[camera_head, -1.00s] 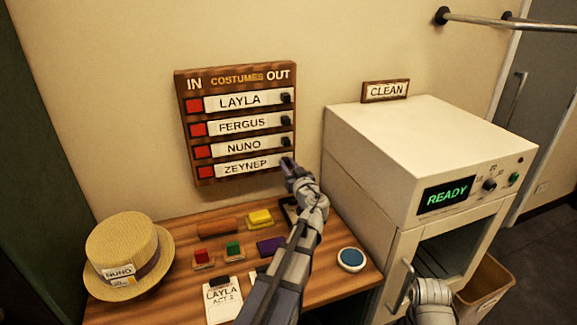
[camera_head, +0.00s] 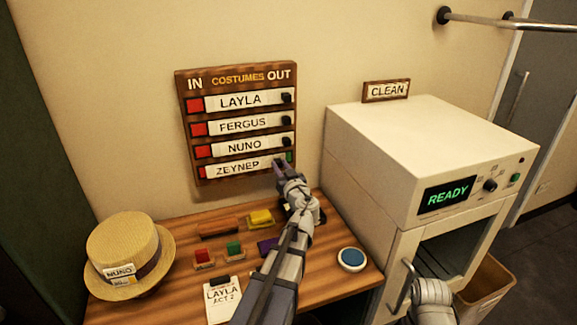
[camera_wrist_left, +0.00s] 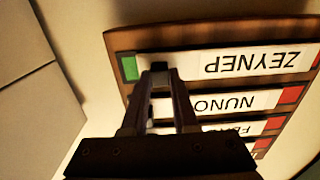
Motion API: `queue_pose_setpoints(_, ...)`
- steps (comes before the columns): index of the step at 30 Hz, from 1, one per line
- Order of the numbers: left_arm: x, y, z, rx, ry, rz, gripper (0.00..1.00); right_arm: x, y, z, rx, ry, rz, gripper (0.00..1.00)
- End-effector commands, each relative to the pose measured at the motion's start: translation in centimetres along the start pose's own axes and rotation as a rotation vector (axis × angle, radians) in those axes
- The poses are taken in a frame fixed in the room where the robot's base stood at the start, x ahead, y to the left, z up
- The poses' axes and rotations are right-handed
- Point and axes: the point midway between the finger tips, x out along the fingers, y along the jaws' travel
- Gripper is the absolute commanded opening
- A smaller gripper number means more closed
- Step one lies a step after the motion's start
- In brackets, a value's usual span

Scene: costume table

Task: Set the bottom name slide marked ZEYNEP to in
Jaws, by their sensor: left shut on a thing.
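The wooden IN/OUT board (camera_head: 236,71) hangs on the wall with several name slides. The bottom slide marked ZEYNEP (camera_head: 243,169) is part-way between its ends: green (camera_head: 290,157) shows at its OUT end and a narrowed red patch (camera_head: 202,172) at its IN end. My left gripper (camera_head: 280,163) is shut on the slide's knob, which the fingers hide. In the left wrist view the ZEYNEP slide (camera_wrist_left: 245,62) appears upside down, the green patch (camera_wrist_left: 130,68) beside my fingertips (camera_wrist_left: 160,70). Only a grey part of my right arm shows; its gripper is not visible.
The LAYLA (camera_head: 240,101), FERGUS (camera_head: 243,125) and NUNO (camera_head: 244,147) slides have red at the IN end. Below are a wooden table (camera_head: 185,312), straw hat (camera_head: 130,250) and small coloured blocks. A white machine (camera_head: 385,190) stands right of my left arm.

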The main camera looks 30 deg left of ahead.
Motion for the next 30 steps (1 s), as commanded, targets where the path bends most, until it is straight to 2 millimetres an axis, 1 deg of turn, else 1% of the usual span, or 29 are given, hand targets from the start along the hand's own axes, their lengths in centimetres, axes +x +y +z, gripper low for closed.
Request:
queue_pose_setpoints(1, -0.2, -1.5, 0.0, 0.0, 0.0, -0.006, 0.0, 0.0, 0.0, 0.0, 0.0, 0.0, 0.0, 0.52)
queue_pose_setpoints(3, -0.2, -2.7, 0.0, 0.0, 0.0, -0.005, 0.0, 0.0, 0.0, 0.0, 0.0, 0.0, 0.0, 0.52)
queue_pose_setpoints(4, -0.2, -3.0, 0.0, 0.0, 0.0, -0.005, 0.0, 0.0, 0.0, 0.0, 0.0, 0.0, 0.0, 0.52)
queue_pose_setpoints(12, -0.1, -3.1, 0.0, 0.0, 0.0, -0.005, 0.0, 0.0, 0.0, 0.0, 0.0, 0.0, 0.0, 0.52)
queue_pose_setpoints(13, -0.1, -3.1, 0.0, 0.0, 0.0, -0.006, 0.29, 0.0, 0.0, 0.0, 0.0, 0.0, 0.0, 0.52)
queue_pose_setpoints(20, 0.0, -3.1, 0.0, 0.0, 0.0, -0.005, 0.55, 0.0, 0.0, 0.0, 0.0, 0.0, 0.0, 0.52)
queue_pose_setpoints(21, 0.0, -3.0, 0.0, 0.0, 0.0, -0.004, 0.57, 0.0, 0.0, 0.0, 0.0, 0.0, 0.0, 0.52)
queue_pose_setpoints(27, -0.1, -3.0, 0.0, 0.0, 0.0, -0.002, 0.57, 0.0, 0.0, 0.0, 0.0, 0.0, 0.0, 0.52)
queue_pose_setpoints(30, -0.6, -3.0, 0.0, 0.0, 0.0, -0.001, 0.57, 0.0, 0.0, 0.0, 0.0, 0.0, 0.0, 0.52)
